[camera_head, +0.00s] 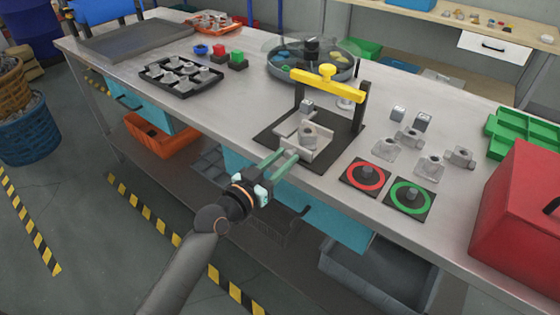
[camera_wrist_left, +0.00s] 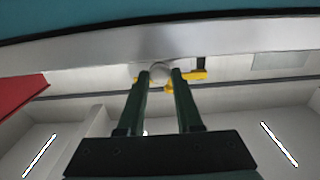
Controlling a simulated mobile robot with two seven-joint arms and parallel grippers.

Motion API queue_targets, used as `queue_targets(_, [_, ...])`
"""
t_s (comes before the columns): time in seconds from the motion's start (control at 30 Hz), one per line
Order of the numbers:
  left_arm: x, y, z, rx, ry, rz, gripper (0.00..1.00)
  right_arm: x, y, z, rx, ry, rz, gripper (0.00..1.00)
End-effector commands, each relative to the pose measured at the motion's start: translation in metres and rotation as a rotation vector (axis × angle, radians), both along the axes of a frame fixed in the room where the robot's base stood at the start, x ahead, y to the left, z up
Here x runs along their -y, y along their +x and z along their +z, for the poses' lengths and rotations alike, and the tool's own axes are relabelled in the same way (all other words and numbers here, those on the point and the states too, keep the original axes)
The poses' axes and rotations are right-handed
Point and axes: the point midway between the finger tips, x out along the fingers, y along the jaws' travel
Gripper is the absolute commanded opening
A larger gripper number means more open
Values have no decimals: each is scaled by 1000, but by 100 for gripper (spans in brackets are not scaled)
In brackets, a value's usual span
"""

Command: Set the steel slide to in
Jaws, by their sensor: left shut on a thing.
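The steel slide (camera_head: 318,152) is a pale metal tray on a black base plate, at the front of a frame with a yellow top bar (camera_head: 328,84). A grey metal part (camera_head: 309,135) sits on the slide. The slide lies toward the table's front edge, forward of the yellow bar. My left gripper (camera_head: 285,160) reaches in from the front, at the slide's front end. In the left wrist view my left gripper (camera_wrist_left: 161,74) is shut on a round grey knob (camera_wrist_left: 159,70) at the slide's front. The fingers partly hide the knob. My right gripper is not in view.
A red-ringed pad (camera_head: 378,181) and a green-ringed pad (camera_head: 424,206) lie to the right, with several metal parts behind them. A red box (camera_head: 522,218) stands at the right edge. A round clear-covered carousel (camera_head: 308,66) stands behind the frame.

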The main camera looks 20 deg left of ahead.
Motion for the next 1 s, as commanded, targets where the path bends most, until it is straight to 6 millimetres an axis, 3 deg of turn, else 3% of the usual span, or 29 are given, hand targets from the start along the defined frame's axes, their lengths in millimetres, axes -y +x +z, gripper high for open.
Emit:
queue_targets(0.3, [22,62,-1,2,-1,-1,0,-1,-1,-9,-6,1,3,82])
queue_targets(0.5, [33,90,-2,0,-1,-1,0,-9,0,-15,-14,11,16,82])
queue_targets(0.93, [36,99,1,1,0,0,0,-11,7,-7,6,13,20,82])
queue_targets(0.97, [36,99,1,1,0,0,35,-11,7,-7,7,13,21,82])
queue_targets(1.0, [36,99,1,1,0,0,40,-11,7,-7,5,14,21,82])
